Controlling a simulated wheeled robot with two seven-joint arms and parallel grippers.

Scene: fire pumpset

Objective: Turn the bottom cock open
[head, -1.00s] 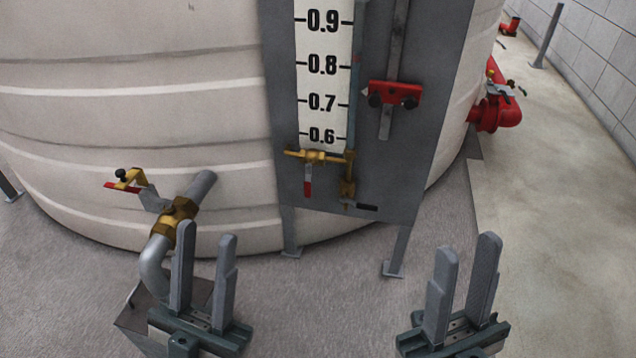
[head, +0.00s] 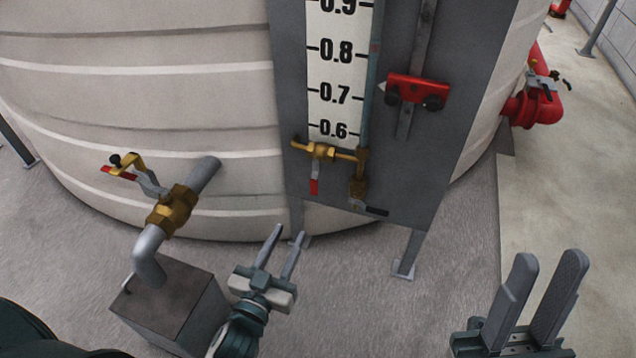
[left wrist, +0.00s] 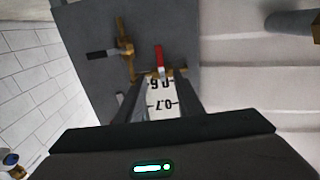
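At the foot of the level gauge, a brass cock (head: 322,151) has a red-tipped lever (head: 314,184) hanging down. Below and right of it is a lower brass cock (head: 358,188) with a dark handle (head: 370,208) lying roughly sideways. The left wrist view shows the red lever (left wrist: 158,57) and the dark handle (left wrist: 103,53) upside down, beyond my fingers. My left gripper (head: 289,234) is open and empty, below and left of the cocks and apart from them. My right gripper (head: 548,262) is open and empty at the lower right, away from the panel.
A grey panel (head: 455,130) on legs carries the gauge scale (head: 337,75) and a red clamp (head: 418,90). The pale tank (head: 130,85) stands behind. A large brass valve (head: 173,209) and grey box (head: 168,300) are at left. Open floor lies between my grippers.

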